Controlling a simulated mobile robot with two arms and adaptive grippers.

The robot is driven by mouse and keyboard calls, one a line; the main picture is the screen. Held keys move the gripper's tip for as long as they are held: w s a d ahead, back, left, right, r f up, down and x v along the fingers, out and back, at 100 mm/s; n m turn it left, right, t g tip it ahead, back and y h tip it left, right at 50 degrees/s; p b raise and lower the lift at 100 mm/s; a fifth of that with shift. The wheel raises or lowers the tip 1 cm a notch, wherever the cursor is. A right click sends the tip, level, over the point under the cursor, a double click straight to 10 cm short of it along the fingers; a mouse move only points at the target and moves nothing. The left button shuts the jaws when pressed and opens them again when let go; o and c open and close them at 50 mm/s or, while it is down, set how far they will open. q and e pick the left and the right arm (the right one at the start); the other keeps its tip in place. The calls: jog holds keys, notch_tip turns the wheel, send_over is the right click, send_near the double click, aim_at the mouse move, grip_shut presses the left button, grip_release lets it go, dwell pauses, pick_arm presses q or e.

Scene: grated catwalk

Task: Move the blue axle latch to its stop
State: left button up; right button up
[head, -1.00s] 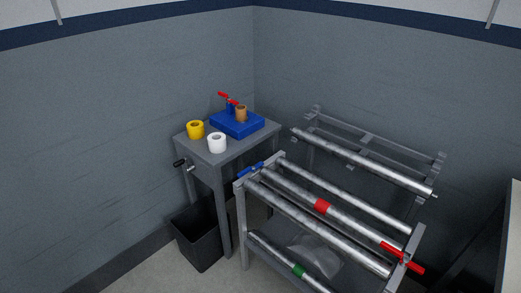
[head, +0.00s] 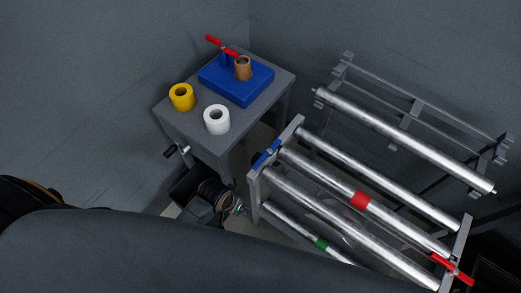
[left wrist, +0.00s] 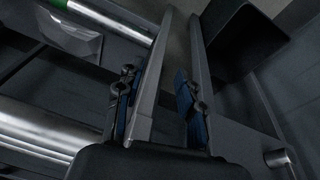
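The blue axle latch (head: 267,153) is on the near left end frame of the roller rack (head: 254,190), beside the ends of the metal rollers. It lies slanted along the top of that frame. My left arm crosses the bottom of the head view, and a dark part of its wrist or hand shows left of the rack, below the latch. In the left wrist view my left gripper (left wrist: 156,80) is open, its blue-padded fingers apart with a grey rack bar seen between them. Contact with that bar cannot be told. The latch is not visible there. My right gripper is out of view.
A red latch (head: 452,268) is at the rack's right end. A dark bin (left wrist: 240,40) is close to my left gripper.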

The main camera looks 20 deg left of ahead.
pick_arm(q)
jog(key=w+d+r+p, duration=0.1)
jog(key=w+d+r, duration=0.1)
jog(key=r, duration=0.4)
jog(key=w+d+r+p, duration=0.1)
jog(key=d+r, duration=0.1)
jog(key=r, duration=0.4)
jog(key=m+g+y, duration=0.1)
jog(key=m+g, duration=0.1)
send_near(260, 159)
jog(key=f, duration=0.3)
jog(key=f+p, duration=0.1)
jog(key=f, duration=0.3)
jog(key=shift+w+d, duration=0.1)
jog(key=shift+d, duration=0.1)
jog(key=shift+f, duration=0.75)
jog(key=shift+c, duration=0.2)
grip_shut()
